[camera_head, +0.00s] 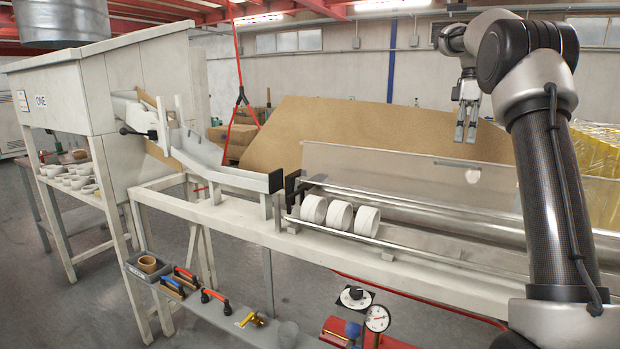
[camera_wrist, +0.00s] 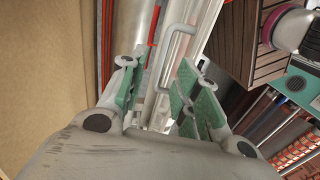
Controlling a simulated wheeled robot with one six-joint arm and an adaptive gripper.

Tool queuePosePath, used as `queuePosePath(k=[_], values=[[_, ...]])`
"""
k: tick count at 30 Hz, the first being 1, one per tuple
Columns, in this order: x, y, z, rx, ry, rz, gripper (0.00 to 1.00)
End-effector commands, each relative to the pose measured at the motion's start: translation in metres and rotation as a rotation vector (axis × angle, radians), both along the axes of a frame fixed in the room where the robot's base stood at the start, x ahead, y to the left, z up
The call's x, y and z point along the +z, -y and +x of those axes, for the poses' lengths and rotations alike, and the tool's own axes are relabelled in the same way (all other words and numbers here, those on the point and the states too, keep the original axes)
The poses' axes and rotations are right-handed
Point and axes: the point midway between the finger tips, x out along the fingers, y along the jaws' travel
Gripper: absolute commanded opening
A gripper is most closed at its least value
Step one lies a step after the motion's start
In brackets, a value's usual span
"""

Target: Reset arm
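My gripper (camera_head: 466,132) hangs fingers-down at the upper right of the head view, above and behind the long machine. In the wrist view my gripper (camera_wrist: 160,85) shows two green-padded fingers standing apart with nothing between them. Three white rolls stand in a row on the machine's rail: the left roll (camera_head: 313,208), the middle roll (camera_head: 339,215) and the right roll (camera_head: 367,220). My gripper is well apart from them. No roll is recognisable in the wrist view.
A clear panel (camera_head: 400,172) stands behind the metal rollers (camera_head: 430,206). A grey chute (camera_head: 225,172) slopes from the white cabinet (camera_head: 60,95) towards the rolls. A brown board (camera_head: 350,130) stands behind.

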Motion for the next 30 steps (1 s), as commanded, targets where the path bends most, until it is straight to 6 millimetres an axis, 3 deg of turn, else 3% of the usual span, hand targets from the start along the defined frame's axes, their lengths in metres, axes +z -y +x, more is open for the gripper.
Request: queuePosePath(k=[6, 10, 14, 20, 24, 30], values=[[0.032, -0.043, -0.062, -0.189, 0.089, -0.058, 0.32], [0.036, -0.069, -0.112, -0.327, 0.153, -0.081, 0.32], [0.028, -0.09, -0.166, -0.465, 0.217, -0.089, 0.32], [-0.011, -0.115, -0.251, -0.674, 0.316, -0.067, 0.32], [-0.051, -0.126, -0.302, -0.807, 0.374, -0.035, 0.32], [-0.095, -0.132, -0.342, -0.927, 0.422, 0.007, 0.32]])
